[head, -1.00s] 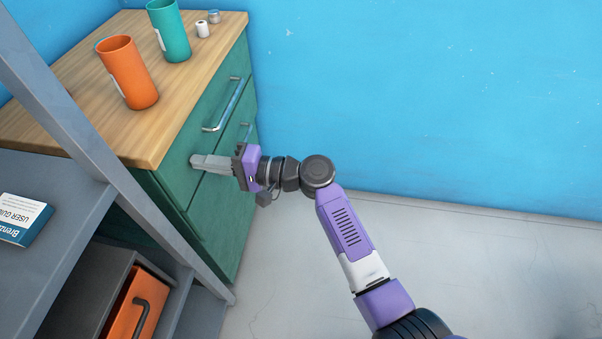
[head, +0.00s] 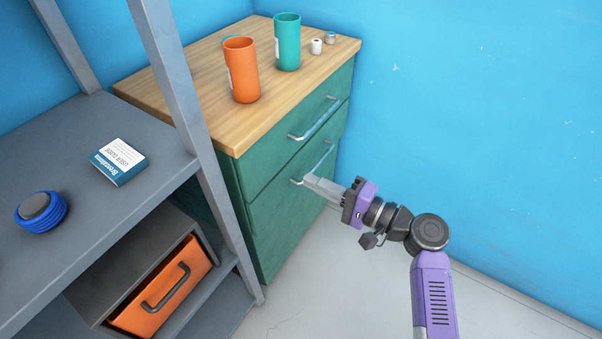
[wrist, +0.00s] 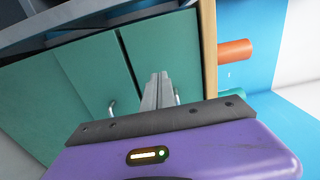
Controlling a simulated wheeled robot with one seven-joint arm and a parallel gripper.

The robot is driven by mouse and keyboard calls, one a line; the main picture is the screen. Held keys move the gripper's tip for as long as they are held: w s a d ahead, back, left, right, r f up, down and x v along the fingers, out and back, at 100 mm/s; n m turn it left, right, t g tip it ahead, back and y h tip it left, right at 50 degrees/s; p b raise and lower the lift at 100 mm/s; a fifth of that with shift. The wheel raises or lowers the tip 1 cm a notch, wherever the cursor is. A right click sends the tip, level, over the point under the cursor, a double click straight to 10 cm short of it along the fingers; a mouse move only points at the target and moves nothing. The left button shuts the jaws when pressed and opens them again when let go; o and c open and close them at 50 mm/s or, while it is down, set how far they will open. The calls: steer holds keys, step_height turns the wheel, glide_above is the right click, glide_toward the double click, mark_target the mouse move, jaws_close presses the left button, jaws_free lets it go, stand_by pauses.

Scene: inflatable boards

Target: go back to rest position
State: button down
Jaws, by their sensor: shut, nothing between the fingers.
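My gripper (head: 309,180) is shut and empty, with its fingers together. In the head view it is in front of the green drawer cabinet (head: 255,200), its tips overlapping the lower drawer's handle (head: 326,160) in the picture. I cannot tell whether the tips touch it. Both drawers look closed. In the wrist view my gripper (wrist: 160,76) points toward the green drawer fronts (wrist: 90,85), and a handle (wrist: 111,109) shows to the left of the fingers.
An orange cup (head: 241,72), a teal cup (head: 287,42) and small items, one a white roll (head: 316,46), stand on the wooden top (head: 180,90). A grey shelf (head: 75,150) at left holds a booklet (head: 118,162), a blue coil (head: 41,212) and an orange drawer (head: 160,296). Floor at right is clear.

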steer(key=shift+v, duration=2.2)
